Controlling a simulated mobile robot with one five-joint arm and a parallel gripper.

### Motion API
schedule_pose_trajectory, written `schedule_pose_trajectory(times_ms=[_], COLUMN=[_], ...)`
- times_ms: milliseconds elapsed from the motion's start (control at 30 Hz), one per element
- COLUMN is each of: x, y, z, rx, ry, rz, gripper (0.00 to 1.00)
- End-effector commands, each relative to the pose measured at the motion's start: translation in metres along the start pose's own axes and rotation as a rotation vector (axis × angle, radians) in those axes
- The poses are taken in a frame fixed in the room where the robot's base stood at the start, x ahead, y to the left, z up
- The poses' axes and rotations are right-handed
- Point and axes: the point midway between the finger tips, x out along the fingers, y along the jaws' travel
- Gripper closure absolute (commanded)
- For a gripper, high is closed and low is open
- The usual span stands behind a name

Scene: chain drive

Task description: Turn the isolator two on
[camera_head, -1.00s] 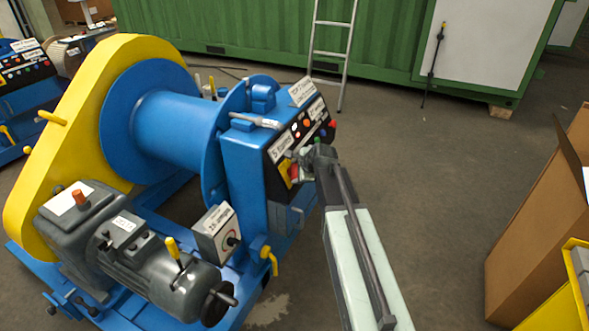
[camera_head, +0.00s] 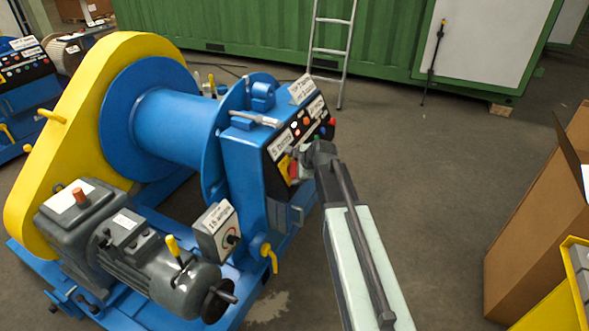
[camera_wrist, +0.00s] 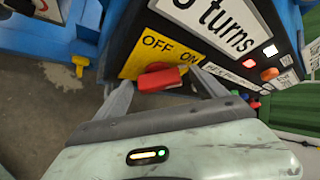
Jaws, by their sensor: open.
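A red rotary isolator knob (camera_wrist: 160,79) sits on a yellow plate (camera_wrist: 140,58) marked OFF and ON in the wrist view. The knob's handle lies roughly level, across the picture. The plate also shows in the head view (camera_head: 283,165), on the dark front panel of the blue drum machine. I cannot read an isolator number. My gripper (camera_wrist: 162,84) is open, with one finger to the left of the knob and one to the right. I cannot tell whether either finger touches it. In the head view my gripper (camera_head: 300,168) partly hides the plate.
The panel carries a "turns" label (camera_wrist: 222,20) and lit buttons (camera_wrist: 270,74). A smaller knob box (camera_head: 215,232) and a yellow-handled valve (camera_head: 266,254) are lower on the machine. A similar panel (camera_head: 22,68) stands far left. Cardboard boxes (camera_head: 535,220) stand right; the floor between is clear.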

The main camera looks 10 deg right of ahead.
Motion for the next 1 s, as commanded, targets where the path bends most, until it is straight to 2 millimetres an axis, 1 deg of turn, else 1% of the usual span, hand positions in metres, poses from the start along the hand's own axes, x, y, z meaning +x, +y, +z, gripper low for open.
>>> schedule_pose_trajectory(times_ms=[67,167,400,500,900,967,1000], x=[-0.005,-0.018,-0.068,-0.079,-0.077,-0.076,-0.075], y=[-0.001,-0.002,-0.004,-0.003,-0.001,-0.001,0.001], z=[0.001,0.001,0.002,0.001,0.0,0.003,0.009], rx=[0.0,0.0,0.002,0.001,0.0,-0.003,-0.009], ry=[0.0,0.0,0.001,0.001,0.0,-0.003,-0.008], rz=[0.0,0.0,-0.001,-0.001,-0.001,0.001,0.003], gripper=[0.19,0.19,0.19,0.19,0.19,0.19,0.19])
